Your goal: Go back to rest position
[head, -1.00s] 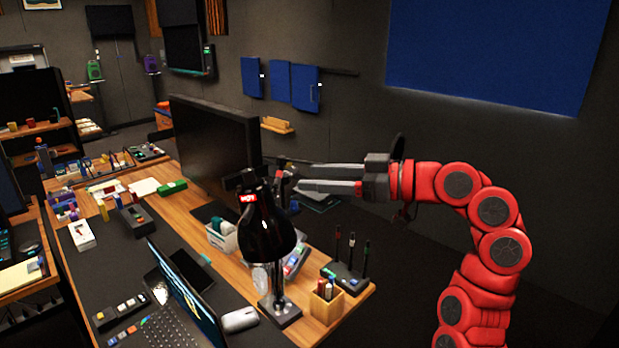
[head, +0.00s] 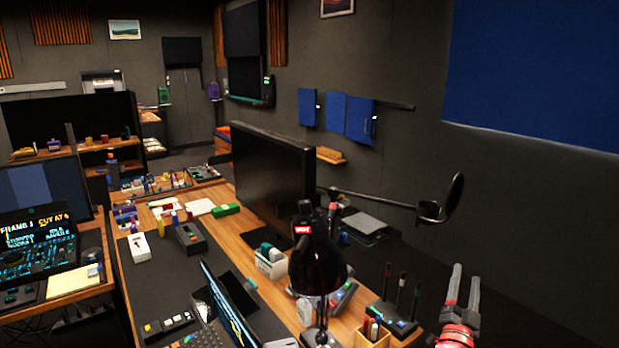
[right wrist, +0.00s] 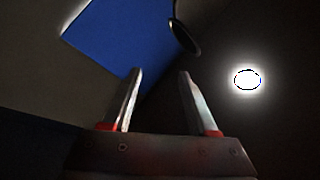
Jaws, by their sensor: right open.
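My right gripper (head: 463,285) is at the lower right of the head view, right of the desk and pointing up. Its two fingers stand apart with nothing between them. The right wrist view also shows this gripper (right wrist: 158,88), open and empty, against the dark ceiling, a blue panel and a round light. Only the gripper and a bit of the red wrist show in the head view; the rest of the right arm is out of frame. My left gripper is in neither view.
The wooden desk (head: 245,222) holds a monitor (head: 275,175), a black lamp (head: 317,262), a laptop (head: 228,310) and a pen holder (head: 371,336). A microphone on a boom arm (head: 380,200) reaches right from behind the monitor, above and left of my right gripper. Dark floor lies right of the desk.

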